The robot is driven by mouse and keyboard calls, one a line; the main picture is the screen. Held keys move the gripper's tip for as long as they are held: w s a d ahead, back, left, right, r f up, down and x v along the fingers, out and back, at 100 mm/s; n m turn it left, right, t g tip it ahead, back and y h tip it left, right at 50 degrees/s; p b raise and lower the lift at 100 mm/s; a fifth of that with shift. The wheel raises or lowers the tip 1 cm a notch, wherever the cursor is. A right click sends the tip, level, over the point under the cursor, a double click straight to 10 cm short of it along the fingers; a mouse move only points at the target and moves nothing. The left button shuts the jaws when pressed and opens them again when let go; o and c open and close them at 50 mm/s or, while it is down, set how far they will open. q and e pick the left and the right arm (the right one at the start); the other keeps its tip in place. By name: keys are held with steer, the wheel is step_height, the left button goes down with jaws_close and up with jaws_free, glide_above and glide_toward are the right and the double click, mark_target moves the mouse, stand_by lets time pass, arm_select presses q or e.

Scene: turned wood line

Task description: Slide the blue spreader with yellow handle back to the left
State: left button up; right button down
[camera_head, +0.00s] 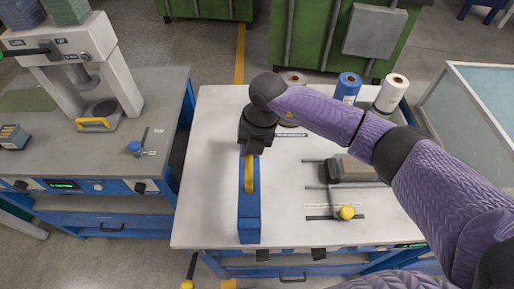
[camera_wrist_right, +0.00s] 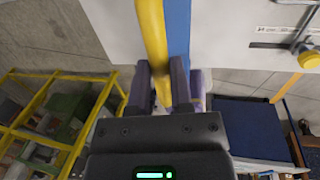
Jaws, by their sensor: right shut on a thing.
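The blue spreader (camera_head: 249,222) is a long narrow bar lying on the white tabletop, left of its middle, running from near the front edge toward the back. Its yellow handle (camera_head: 249,178) stands along its top. My right gripper (camera_head: 250,153) is over the far end of the spreader, shut on the handle. In the right wrist view the yellow handle (camera_wrist_right: 152,32) runs between the two fingers (camera_wrist_right: 161,90), with the blue bar (camera_wrist_right: 178,38) beside it. The far end of the spreader is hidden by the gripper. My left gripper is not in view.
On the white table (camera_head: 210,200), a grey fixture with rods (camera_head: 352,172) and a yellow knob (camera_head: 346,212) are on the right. A blue roll (camera_head: 347,87) and white roll (camera_head: 391,92) stand at the back. The tabletop left of the spreader is clear. A press (camera_head: 110,70) stands on the left bench.

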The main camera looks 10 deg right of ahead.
mark_target(258, 165)
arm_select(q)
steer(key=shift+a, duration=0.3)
arm_select(e)
steer(key=shift+a+r, duration=0.1)
steer(key=shift+a, duration=0.05)
steer(key=c, duration=0.5)
jaws_free()
steer(key=shift+w+a, duration=0.15)
steer(key=shift+c, duration=0.2)
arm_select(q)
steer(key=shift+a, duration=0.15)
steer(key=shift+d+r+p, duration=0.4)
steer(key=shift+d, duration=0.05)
arm_select(e)
step_height(258, 165, up, 10)
steer(key=d, duration=0.2)
steer(key=shift+s, duration=0.3)
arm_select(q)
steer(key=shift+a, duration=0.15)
arm_select(e)
steer(key=shift+f, duration=0.2)
